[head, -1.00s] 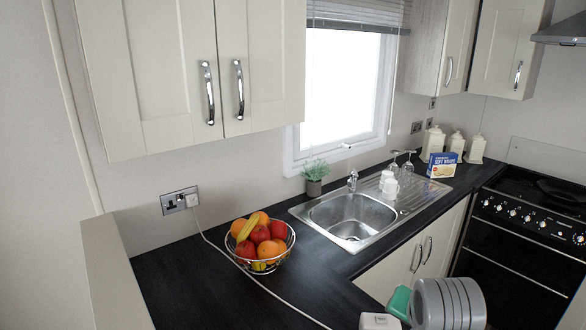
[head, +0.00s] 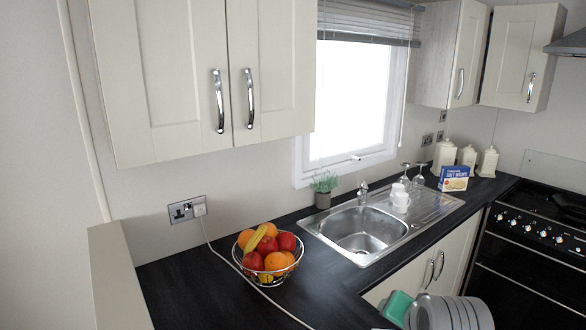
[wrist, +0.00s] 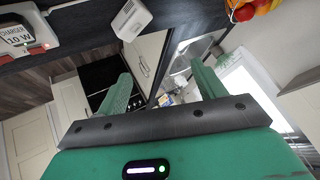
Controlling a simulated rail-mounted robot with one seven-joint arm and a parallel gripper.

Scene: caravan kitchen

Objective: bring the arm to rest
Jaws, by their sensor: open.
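My gripper (wrist: 161,74) shows in the wrist view with its two green fingers wide apart and nothing between them. It is tilted, with the worktop's edge running across the top of that view. In the head view, a green part of my gripper and my grey arm link show at the bottom right edge, in front of the worktop and the sink cupboard. The fingertips cannot be made out there.
The dark worktop (head: 200,285) carries a fruit bowl (head: 268,276), a sink (head: 362,246), mugs, glasses and a blue box (head: 455,179). A white cable runs from the wall socket (head: 184,211). A charger (wrist: 24,38) and a white box (wrist: 131,20) show in the wrist view.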

